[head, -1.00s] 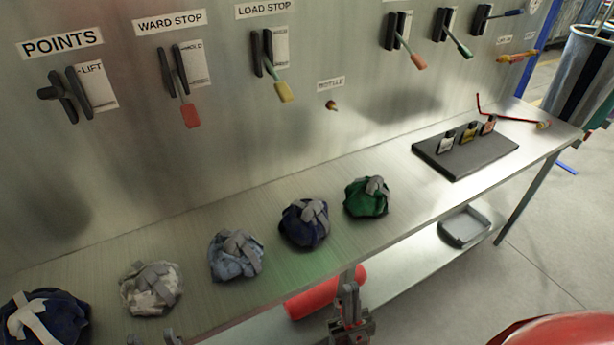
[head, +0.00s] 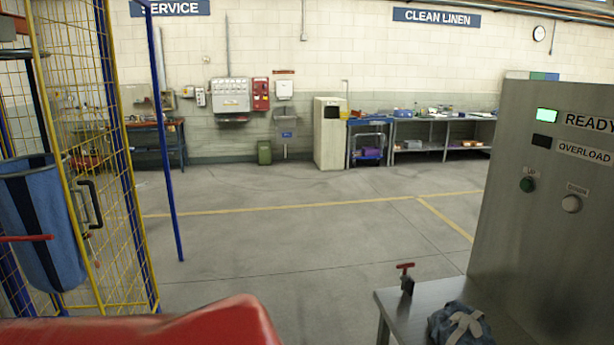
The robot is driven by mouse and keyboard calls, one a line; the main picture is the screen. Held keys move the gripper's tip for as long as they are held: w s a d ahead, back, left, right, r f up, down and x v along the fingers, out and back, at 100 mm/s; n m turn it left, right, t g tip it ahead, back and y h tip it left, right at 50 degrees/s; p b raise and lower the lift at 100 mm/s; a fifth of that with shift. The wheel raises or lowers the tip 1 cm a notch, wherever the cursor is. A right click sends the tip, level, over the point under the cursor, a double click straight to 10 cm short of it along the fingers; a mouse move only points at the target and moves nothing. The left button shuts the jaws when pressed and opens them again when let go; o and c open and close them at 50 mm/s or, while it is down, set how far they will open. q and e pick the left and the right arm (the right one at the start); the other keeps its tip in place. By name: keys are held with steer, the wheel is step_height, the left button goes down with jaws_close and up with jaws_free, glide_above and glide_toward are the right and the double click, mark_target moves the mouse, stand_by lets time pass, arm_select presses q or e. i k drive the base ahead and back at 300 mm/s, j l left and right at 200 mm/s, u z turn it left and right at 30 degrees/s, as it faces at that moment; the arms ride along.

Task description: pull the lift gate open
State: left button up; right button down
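The lift gate (head: 122,190) appears to be the yellow-framed wire mesh panel at the left of the head view. A black D-shaped handle (head: 88,205) stands on its near frame bar. The gate's lower part is cut off by a red shape at the bottom edge. I cannot tell whether the gate is latched. Neither of my grippers shows in this view.
A blue bag (head: 42,225) hangs left of the handle, with a red bar across it. A blue post (head: 163,130) stands right of the gate. A metal bench (head: 395,303) and control panel (head: 540,220) are at right. The middle floor is clear.

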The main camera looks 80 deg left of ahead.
mark_target(27, 4)
steer(key=u, duration=3.85)
steer(key=i+l+u, duration=0.5)
steer(key=i+l, duration=0.2)
steer(key=i, duration=0.45)
steer(key=i+l+u, duration=0.5)
steer(key=i+l, duration=0.55)
steer(key=l, duration=0.1)
